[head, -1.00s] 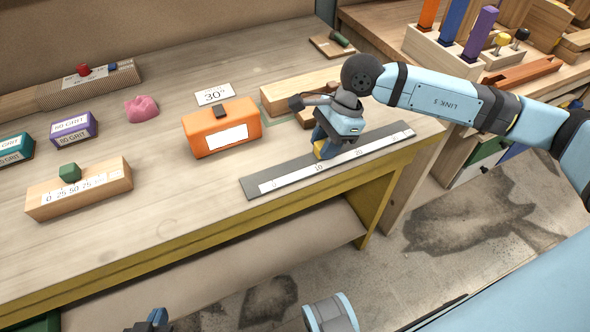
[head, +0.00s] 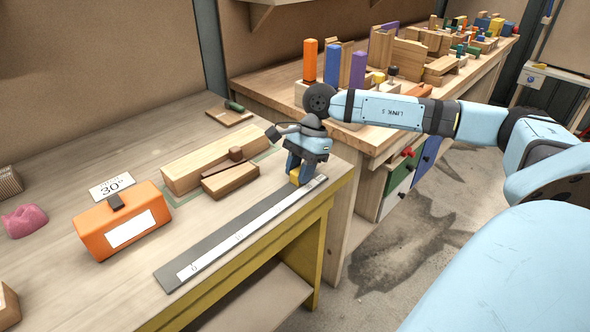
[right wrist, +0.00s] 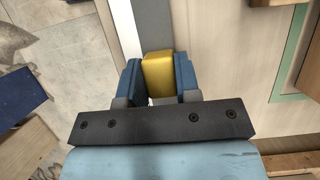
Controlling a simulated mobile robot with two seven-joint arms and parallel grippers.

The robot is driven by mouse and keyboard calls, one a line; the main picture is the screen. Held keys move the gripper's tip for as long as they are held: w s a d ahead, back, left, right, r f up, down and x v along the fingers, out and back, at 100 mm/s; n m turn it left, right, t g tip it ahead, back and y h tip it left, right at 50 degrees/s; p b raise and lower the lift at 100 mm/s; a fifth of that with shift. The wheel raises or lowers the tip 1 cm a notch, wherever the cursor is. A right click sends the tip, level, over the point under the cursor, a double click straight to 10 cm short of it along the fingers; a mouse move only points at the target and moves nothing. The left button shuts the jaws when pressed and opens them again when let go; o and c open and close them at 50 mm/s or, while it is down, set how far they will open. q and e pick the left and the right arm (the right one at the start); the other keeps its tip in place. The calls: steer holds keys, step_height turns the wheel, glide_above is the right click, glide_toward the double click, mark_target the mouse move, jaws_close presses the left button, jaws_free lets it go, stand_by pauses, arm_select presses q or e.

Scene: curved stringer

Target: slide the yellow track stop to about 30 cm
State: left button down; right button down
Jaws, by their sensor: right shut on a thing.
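The yellow track stop (head: 300,178) sits on the grey track (head: 240,232) close to its far right end. It also shows in the right wrist view (right wrist: 158,75), between the two blue fingers. My right gripper (head: 298,172) is shut on the stop from above. My left gripper is not in view.
Wooden blocks (head: 208,160) lie behind the track. A pink object (head: 24,221) is at the left. The bench's front edge runs close beside the track. A second bench with coloured blocks (head: 331,64) stands at the back right.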

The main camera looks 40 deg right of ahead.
steer(key=shift+d+r, duration=0.1)
steer(key=shift+d, duration=0.1)
steer(key=c, duration=1.1)
jaws_free()
steer(key=shift+o, duration=1.4)
steer(key=shift+d, duration=0.1)
arm_select(q)
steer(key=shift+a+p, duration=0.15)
steer(key=shift+p, duration=0.75)
arm_select(e)
steer(key=v, duration=1.3)
steer(key=shift+r, duration=0.35)
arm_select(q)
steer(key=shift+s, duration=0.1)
